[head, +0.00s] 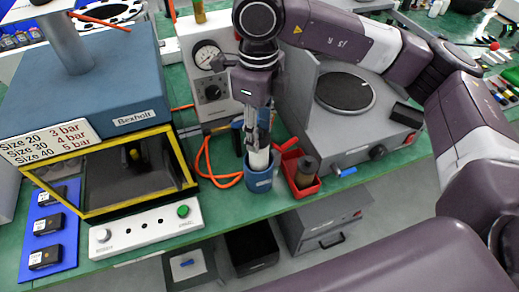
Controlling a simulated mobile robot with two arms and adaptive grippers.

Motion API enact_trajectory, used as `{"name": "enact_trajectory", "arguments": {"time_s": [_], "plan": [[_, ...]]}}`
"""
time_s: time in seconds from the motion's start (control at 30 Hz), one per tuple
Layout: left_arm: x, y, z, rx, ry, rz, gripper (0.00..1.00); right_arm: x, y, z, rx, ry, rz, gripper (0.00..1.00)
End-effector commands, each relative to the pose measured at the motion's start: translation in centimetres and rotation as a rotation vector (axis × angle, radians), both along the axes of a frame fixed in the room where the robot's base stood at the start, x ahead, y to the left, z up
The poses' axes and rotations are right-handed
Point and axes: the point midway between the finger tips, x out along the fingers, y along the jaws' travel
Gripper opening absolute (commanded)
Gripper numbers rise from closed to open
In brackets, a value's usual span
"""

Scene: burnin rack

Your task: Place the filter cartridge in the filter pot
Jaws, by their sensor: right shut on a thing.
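My right gripper (258,146) points down over the green bench and is shut on the white filter cartridge (259,161). The cartridge is upright. Its lower end is at the mouth of the blue filter pot (260,184), which stands near the bench's front edge. I cannot tell how far the cartridge is inside the pot, as its lower part is hidden. The gripper fingers hide the cartridge's top. My left gripper is not in view.
A red tray (290,171) with a dark brown cylinder (307,170) stands close right of the pot. An orange hose (207,166) lies to its left. The yellow-framed Bexholt chamber (118,122) is farther left. A grey hotplate unit (345,137) is to the right.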

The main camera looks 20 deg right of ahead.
Motion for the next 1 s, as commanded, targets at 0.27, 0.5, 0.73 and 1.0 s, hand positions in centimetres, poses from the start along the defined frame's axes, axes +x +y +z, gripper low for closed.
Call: {"name": "enact_trajectory", "arguments": {"time_s": [0.27,0.5,0.73,1.0], "plan": [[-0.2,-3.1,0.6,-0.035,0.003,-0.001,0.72,0.0,0.0,-3.4,0.001,-0.001,0.001,0.07],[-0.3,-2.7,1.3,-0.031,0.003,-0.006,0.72,-0.1,0.0,-6.2,-0.001,0.004,0.0,0.07],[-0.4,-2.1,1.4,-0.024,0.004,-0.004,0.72,0.0,0.1,-7.7,0.001,-0.001,0.001,0.07],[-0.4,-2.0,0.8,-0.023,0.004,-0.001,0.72,0.0,0.1,-8.1,0.001,-0.002,0.001,0.07]]}}
